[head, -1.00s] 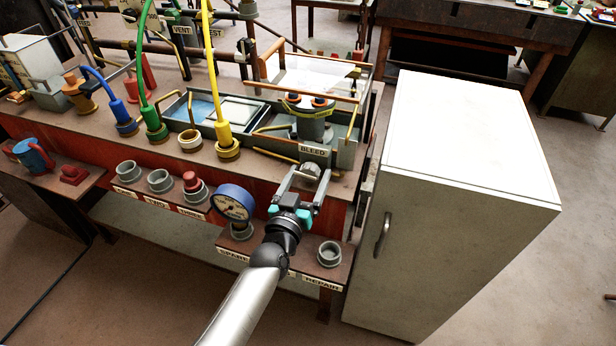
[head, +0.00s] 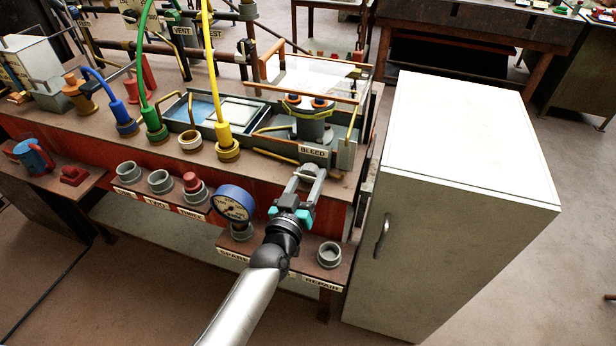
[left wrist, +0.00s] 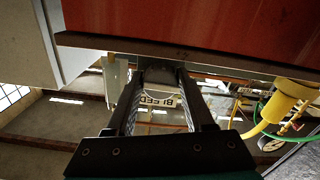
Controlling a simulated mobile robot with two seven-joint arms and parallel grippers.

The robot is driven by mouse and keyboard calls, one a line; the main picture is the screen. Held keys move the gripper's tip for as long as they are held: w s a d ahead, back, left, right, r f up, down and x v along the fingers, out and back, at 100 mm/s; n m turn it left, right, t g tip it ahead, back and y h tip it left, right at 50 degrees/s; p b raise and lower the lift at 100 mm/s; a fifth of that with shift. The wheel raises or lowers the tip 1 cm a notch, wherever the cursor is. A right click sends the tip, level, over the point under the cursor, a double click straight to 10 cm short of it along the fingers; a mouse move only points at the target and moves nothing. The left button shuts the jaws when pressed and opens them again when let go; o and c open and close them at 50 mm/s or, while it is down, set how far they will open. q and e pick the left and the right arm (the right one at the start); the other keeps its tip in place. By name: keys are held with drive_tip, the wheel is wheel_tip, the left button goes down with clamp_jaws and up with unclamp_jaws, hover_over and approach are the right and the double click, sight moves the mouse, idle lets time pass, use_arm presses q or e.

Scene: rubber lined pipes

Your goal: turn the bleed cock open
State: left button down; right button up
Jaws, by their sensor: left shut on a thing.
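The bleed cock (head: 309,170) is a small grey fitting at the bench's front edge, just under the white BLEED label (head: 313,152). My left gripper (head: 306,176) reaches it from the front and is shut on it, with one finger on each side. In the left wrist view, the two dark fingers (left wrist: 164,88) reach up to a dark grey block, and the BLEED label (left wrist: 156,101) shows between them. The fingers hide much of the cock, so its turn angle is hard to tell. My right gripper is not in view.
A round pressure gauge (head: 233,204) stands close left of my left gripper. A grey socket (head: 330,254) sits on the lower shelf to the right. A tall pale cabinet (head: 450,220) stands right of the bench. Blue, green and yellow hoses rise at the left.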

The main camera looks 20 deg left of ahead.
use_arm(q)
drive_tip(key=shift+n, duration=0.3)
drive_tip(key=shift+c, duration=1.4)
unclamp_jaws()
drive_tip(key=s+p, duration=0.1)
drive_tip(key=s, duration=1.4)
drive_tip(key=shift+s+a, duration=0.15)
drive_tip(key=shift+a, duration=0.1)
